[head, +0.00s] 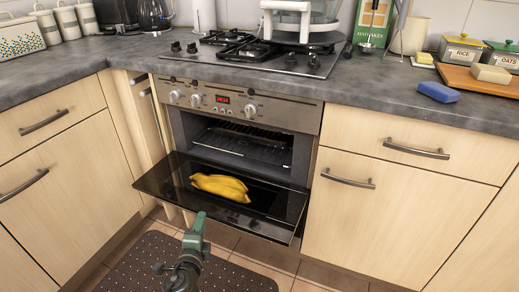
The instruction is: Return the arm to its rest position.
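My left gripper (197,222) shows at the bottom of the head view, just left of the middle, with its arm reaching up from the lower edge. It is in front of the open oven door (165,183), above the floor mat as I see it. No object shows in it, and the gap between its fingers cannot be made out. My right gripper is not in view.
The stone counter (85,68) holds the hob (255,52), canisters, a wooden board (480,82) and a blue sponge (438,92). A dark dotted mat (150,265) covers the floor.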

